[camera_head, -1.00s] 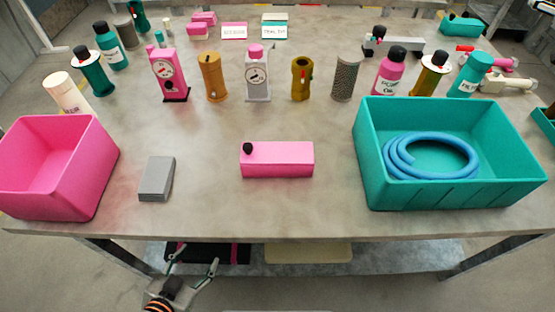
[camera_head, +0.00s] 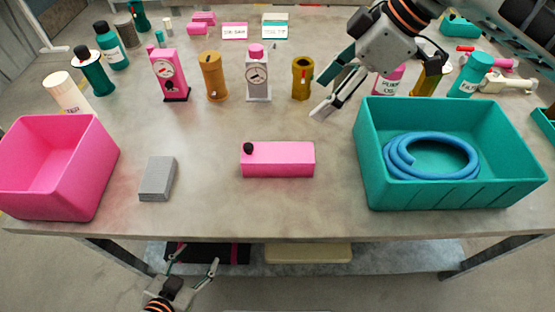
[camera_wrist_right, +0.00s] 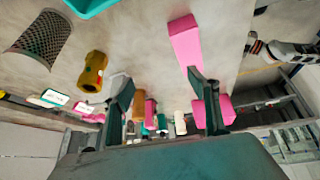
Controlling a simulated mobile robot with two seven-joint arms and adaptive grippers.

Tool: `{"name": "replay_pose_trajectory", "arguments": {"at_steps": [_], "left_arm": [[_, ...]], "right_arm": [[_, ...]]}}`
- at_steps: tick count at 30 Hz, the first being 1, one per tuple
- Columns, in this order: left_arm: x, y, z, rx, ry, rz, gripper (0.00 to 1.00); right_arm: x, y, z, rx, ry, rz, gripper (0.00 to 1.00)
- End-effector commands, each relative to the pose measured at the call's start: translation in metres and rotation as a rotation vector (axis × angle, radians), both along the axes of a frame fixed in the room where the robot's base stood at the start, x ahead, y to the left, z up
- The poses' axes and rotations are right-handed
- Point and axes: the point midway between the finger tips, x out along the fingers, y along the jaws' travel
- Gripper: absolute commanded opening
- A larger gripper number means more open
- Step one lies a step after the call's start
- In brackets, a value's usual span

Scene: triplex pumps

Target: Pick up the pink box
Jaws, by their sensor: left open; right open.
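A long pink box (camera_head: 278,160) with a black knob lies on the table's front middle. The right wrist view shows it (camera_wrist_right: 186,45) beyond the fingers, apart from them. A larger, open-topped pink bin (camera_head: 55,170) stands at the left front. My right gripper (camera_head: 320,102) is open and empty above the table, behind and to the right of the long box; its fingers (camera_wrist_right: 156,85) also show in the wrist view. My left gripper (camera_head: 193,266) is open and empty, low in front of the table's front edge.
A teal bin (camera_head: 450,195) holding a coiled blue hose (camera_head: 430,156) stands right of the long box. A grey block (camera_head: 157,179) lies to its left. Several pump parts and bottles stand behind, including a yellow-brown cylinder (camera_head: 302,78). Table around the long box is clear.

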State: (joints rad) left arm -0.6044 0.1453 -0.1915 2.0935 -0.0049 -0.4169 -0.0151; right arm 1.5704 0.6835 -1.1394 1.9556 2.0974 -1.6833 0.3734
Motion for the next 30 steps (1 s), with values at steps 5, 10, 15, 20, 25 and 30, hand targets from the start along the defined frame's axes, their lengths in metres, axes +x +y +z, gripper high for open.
{"name": "replay_pose_trajectory", "arguments": {"at_steps": [5,10,15,20,25,30], "left_arm": [[0.000,0.000,0.000,0.000,0.000,0.000,0.56],[0.000,0.000,0.000,0.000,0.000,0.000,0.56],[0.000,0.000,0.000,0.000,0.001,0.000,0.56],[0.000,0.000,0.000,0.000,0.000,0.000,0.56],[0.000,0.000,0.000,0.000,0.000,0.000,0.56],[0.000,0.000,0.000,0.000,0.000,0.000,0.56]], "right_arm": [[-0.048,0.006,-0.011,-0.095,0.040,0.164,0.60],[-0.061,0.011,-0.028,-0.117,0.057,0.206,0.60],[-0.060,0.023,-0.055,-0.115,0.058,0.204,0.60],[-0.059,0.030,-0.072,-0.114,0.054,0.201,0.60],[-0.058,0.034,-0.080,-0.114,0.053,0.201,0.60],[-0.053,0.045,-0.101,-0.113,0.058,0.201,0.60]]}}
